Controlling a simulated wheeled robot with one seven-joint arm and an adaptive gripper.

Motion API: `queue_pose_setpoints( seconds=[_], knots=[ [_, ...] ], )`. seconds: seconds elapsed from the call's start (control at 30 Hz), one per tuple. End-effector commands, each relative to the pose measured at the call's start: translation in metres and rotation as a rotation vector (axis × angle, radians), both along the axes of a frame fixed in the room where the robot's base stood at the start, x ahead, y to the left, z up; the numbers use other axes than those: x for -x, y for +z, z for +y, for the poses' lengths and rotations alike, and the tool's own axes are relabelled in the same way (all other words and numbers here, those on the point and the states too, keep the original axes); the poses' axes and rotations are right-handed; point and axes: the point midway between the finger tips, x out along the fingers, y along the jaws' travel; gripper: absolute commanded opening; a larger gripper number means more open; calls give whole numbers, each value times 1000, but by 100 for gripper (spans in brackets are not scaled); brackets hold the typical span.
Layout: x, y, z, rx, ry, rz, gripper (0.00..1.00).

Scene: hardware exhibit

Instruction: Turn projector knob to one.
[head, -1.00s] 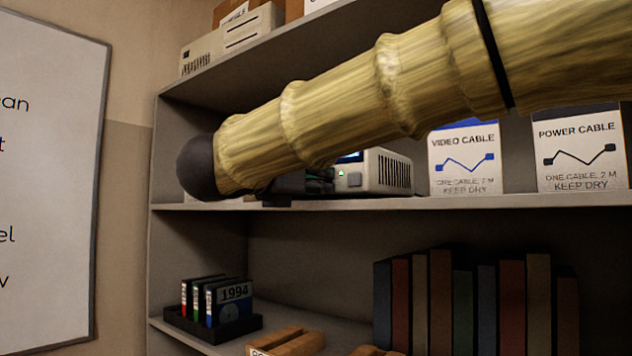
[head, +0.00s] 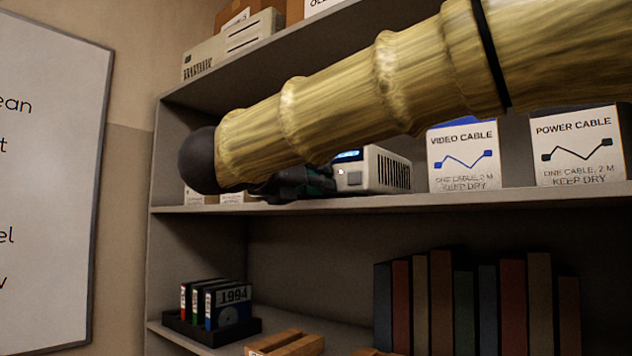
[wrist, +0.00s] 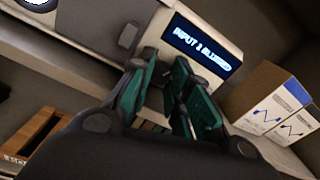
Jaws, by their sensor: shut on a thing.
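The projector (head: 388,172) is a pale box with side vents on the middle shelf, partly hidden behind my arm. In the wrist view its front (wrist: 222,25) shows a lit blue-on-black display (wrist: 201,47); it begins "INPUT", and the rest is too blurred to read surely. A grey button (wrist: 128,37) is left of the display. My gripper (wrist: 170,68), with green finger pads, is at the projector front below the display. It is shut on the knob, which is mostly hidden between the fingertips. It also shows in the head view (head: 318,183) at the projector's left.
Boxes marked video cable (head: 463,158) and power cable (head: 577,150) stand right of the projector. The shelf edge (head: 400,200) runs just below my gripper. Books (head: 480,305) and a disk holder (head: 212,330) are on the shelf below.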

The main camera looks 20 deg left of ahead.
Motion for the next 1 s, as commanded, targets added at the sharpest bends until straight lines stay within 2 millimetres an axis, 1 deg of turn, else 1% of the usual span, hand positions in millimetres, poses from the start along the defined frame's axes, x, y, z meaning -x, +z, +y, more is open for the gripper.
queue_pose_setpoints(
  seconds=[0.03,0.07,0.1,0.4,0.53,0.67,1.0],
  knots=[
    [0,-2,0,1,-1,3,20],
    [0,-2,0,1,-1,3,26],
    [0,-2,0,1,-1,3,29],
    [0,-1,0,0,0,1,29],
    [7,-1,3,1,1,1,29],
    [23,-1,9,1,1,0,29],
    [80,-1,30,1,1,1,29]
  ],
)
